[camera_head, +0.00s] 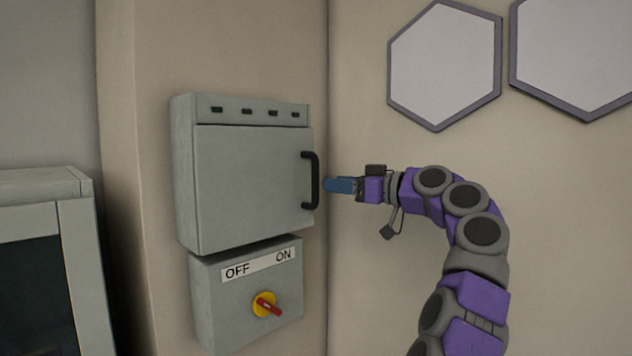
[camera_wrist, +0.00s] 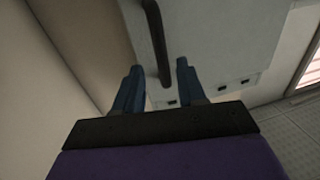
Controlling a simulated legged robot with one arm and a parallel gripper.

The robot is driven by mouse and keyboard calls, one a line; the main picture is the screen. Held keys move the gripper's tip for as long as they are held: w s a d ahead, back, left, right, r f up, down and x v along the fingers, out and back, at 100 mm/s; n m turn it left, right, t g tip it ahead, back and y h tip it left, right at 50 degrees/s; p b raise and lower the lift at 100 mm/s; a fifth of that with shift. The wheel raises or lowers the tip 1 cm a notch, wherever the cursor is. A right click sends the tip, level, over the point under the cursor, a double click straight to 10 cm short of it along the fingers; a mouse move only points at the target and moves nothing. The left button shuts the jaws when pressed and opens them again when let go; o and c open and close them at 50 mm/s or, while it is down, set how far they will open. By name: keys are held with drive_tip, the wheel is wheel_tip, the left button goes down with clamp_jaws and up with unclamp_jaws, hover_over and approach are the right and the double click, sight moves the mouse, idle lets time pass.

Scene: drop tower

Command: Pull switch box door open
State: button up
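The grey switch box (camera_head: 245,175) is on the wall, and its door (camera_head: 250,185) looks shut. A black vertical handle (camera_head: 315,180) is on the door's right edge. My gripper (camera_head: 328,185) is just right of the handle, with its blue fingers pointing at it. In the wrist view my gripper (camera_wrist: 157,72) has its two blue fingers spread apart. The handle (camera_wrist: 157,45) runs down from the top, and its lower end shows between the fingertips. No contact between fingers and handle can be made out. The door (camera_wrist: 210,40) fills the area behind.
Below the box is a smaller grey box (camera_head: 245,310) with an OFF/ON label and a red and yellow rotary switch (camera_head: 266,304). A grey cabinet (camera_head: 75,220) stands at the left. Hexagonal panels (camera_head: 445,65) hang on the right wall. A wall corner lies just right of the box.

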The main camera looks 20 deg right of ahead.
sight(316, 197)
drive_tip(key=p+x, duration=0.1)
drive_tip(key=x, duration=0.5)
drive_tip(key=shift+w+a, duration=0.15)
drive_tip(key=shift+w, duration=0.1)
drive_tip(key=shift+c, duration=0.4)
clamp_jaws()
